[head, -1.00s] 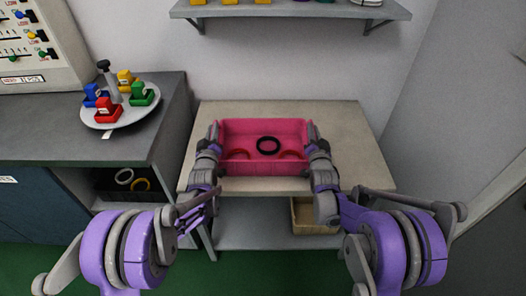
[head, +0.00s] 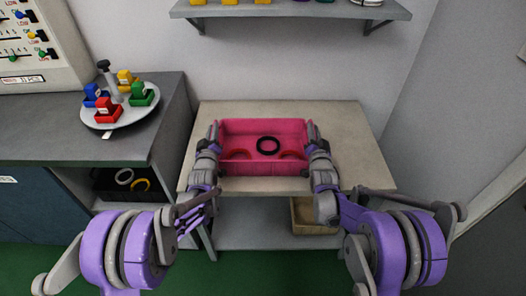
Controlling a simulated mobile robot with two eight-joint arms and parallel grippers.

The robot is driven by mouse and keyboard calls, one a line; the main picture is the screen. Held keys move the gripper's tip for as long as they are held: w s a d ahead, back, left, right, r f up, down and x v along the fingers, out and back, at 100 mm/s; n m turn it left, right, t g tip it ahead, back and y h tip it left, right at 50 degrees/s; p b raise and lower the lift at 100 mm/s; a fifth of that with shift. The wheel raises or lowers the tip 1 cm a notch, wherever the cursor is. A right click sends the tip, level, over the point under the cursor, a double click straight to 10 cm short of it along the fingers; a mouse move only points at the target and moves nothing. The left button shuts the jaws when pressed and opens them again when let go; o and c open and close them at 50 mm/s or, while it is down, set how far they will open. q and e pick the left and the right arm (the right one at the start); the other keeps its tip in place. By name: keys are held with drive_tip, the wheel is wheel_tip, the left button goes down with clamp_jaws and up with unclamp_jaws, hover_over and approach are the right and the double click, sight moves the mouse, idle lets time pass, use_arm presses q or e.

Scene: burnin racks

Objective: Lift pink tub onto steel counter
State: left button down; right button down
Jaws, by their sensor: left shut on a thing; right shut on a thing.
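The pink tub (head: 263,127) is upright at the middle of a beige-topped table (head: 340,135). A black ring (head: 268,145) and two reddish rings, one at the left (head: 237,155) and one at the right (head: 291,155), lie inside it. My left gripper (head: 214,132) is shut on the tub's left wall. My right gripper (head: 312,132) is shut on its right wall. I cannot tell whether the tub's base touches the tabletop. Which surface is the steel counter is not clear; a dark grey counter (head: 50,135) stands at the left.
A round turntable (head: 120,112) with several coloured blocks stands on the grey counter, below a panel of sliders (head: 35,50). A wall shelf (head: 290,11) hangs above the table. A dark bin with rings (head: 110,185) and a tan box (head: 312,215) sit lower down. The table is clear beside the tub.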

use_arm(q)
drive_tip(key=shift+d+r, duration=0.15)
drive_tip(key=shift+r, duration=0.05)
use_arm(e)
drive_tip(key=shift+a+r, duration=0.15)
drive_tip(key=shift+r, duration=0.05)
